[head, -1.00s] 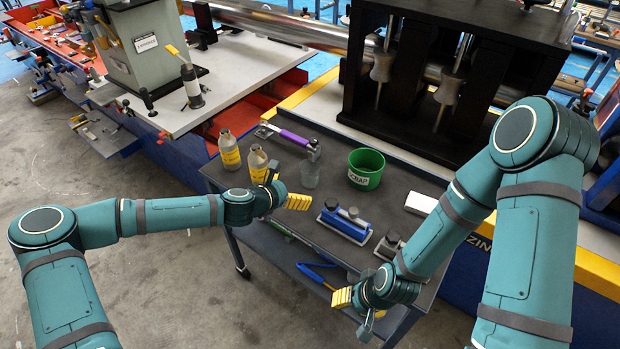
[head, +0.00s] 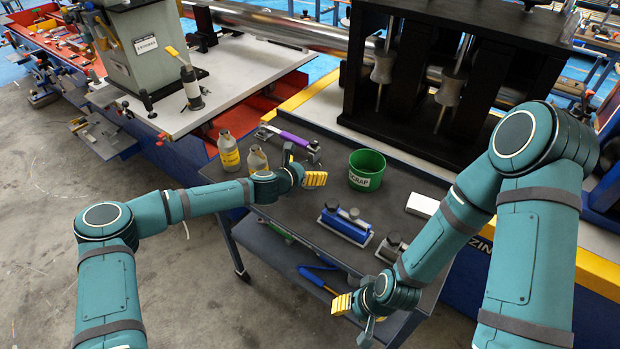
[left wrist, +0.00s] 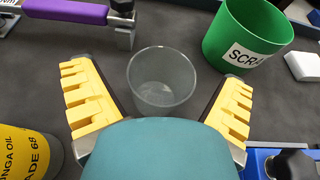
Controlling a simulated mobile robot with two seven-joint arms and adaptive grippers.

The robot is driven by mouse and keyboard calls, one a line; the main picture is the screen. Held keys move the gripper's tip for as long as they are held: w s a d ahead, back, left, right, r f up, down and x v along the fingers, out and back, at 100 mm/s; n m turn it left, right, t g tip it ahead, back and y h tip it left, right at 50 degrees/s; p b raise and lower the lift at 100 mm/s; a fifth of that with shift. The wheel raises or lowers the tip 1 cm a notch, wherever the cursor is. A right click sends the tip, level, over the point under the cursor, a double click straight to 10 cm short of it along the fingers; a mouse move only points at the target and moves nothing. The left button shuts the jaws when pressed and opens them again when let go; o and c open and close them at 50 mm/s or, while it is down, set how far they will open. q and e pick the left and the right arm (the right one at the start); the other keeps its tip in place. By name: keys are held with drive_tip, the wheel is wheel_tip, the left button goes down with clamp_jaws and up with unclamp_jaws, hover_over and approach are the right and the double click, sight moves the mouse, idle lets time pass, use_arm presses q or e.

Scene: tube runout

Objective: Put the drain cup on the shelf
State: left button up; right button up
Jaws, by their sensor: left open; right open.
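The drain cup (left wrist: 162,80) is a clear, empty-looking cup standing on the dark cart top. It sits between the spread yellow-padded fingers of my left gripper in the left wrist view, with a gap on each side. The cart's lower shelf (head: 283,262) shows below the top's front edge. My right gripper (head: 355,318) is open and empty near the cart's front right corner.
A green scrap bin (head: 367,171) stands right of the cup. Two yellow-labelled bottles (head: 229,151) stand to its left, a purple-handled tool (head: 290,138) behind. A blue block tool (head: 345,226) lies in front. A blue-handled tool (head: 318,280) is on the lower shelf.

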sight(316, 165)
use_arm(q)
drive_tip(key=shift+x, duration=1.5)
drive_tip(key=shift+d+f, duration=0.1)
drive_tip(key=c, duration=1.3)
